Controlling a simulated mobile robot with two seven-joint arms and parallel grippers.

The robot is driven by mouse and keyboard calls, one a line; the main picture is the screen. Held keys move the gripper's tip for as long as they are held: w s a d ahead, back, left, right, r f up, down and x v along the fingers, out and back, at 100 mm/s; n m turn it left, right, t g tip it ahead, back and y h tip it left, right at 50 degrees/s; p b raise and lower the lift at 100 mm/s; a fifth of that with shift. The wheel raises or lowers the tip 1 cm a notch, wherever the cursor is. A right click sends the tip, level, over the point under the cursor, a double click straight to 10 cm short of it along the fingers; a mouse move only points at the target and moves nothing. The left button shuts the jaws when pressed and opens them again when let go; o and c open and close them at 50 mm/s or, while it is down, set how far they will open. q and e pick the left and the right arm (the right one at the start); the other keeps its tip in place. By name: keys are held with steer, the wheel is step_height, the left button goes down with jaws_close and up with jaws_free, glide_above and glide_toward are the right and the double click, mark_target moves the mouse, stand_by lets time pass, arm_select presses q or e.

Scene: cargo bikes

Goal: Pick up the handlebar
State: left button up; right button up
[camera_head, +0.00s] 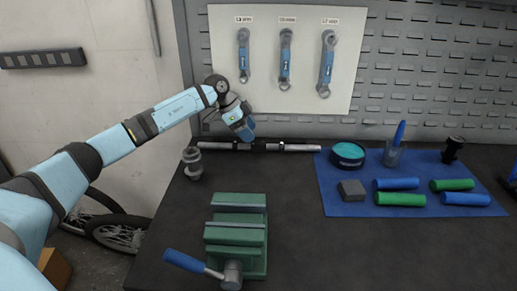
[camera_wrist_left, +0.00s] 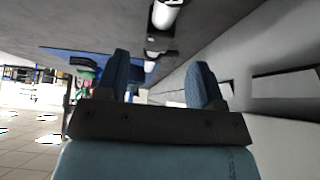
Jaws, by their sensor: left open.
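The handlebar (camera_head: 290,147) is a straight silver bar with black clamps near its middle. It lies along the back of the dark workbench, in front of the grey perforated wall. My left gripper (camera_head: 247,133) is just above the bar, near the clamps, with its fingers pointing down. In the left wrist view, its two blue fingers (camera_wrist_left: 162,78) stand apart with nothing gripped between them. A pale tube end (camera_wrist_left: 166,14) and a dark clamp-like part (camera_wrist_left: 160,43) show beyond the fingertips, probably the handlebar. My right gripper is not in view.
A green vise (camera_head: 238,228) with a blue handle stands at the front. A blue mat (camera_head: 345,208) holds grips, a teal-topped tin (camera_head: 347,153) and a cup (camera_head: 392,155). Wrenches (camera_head: 285,60) hang behind. The bench middle is clear.

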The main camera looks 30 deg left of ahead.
mark_target(259, 142)
arm_select(q)
steer(key=b+x, duration=0.1)
steer(key=x, duration=0.4)
steer(key=shift+d+f, duration=0.3)
steer(key=shift+d, duration=0.05)
steer(key=shift+r, duration=0.1)
steer(key=c, duration=1.1)
steer(key=shift+r, duration=0.1)
step_height(259, 142, up, 4)
steer(key=shift+w+f+p, duration=0.1)
steer(key=shift+f+p, duration=0.15)
steer(key=shift+p, duration=0.15)
steer(key=s+a, duration=0.3)
steer(key=a, duration=0.2)
steer(key=s+a, duration=0.3)
steer(key=a, duration=0.2)
steer(key=s+a+p, duration=0.1)
steer(key=s+a, duration=0.2)
steer(key=a, duration=0.2)
steer(key=shift+s+a+f, duration=0.1)
steer(key=shift+s+a, duration=0.1)
steer(key=shift+s, duration=0.05)
steer(key=shift+d, duration=0.1)
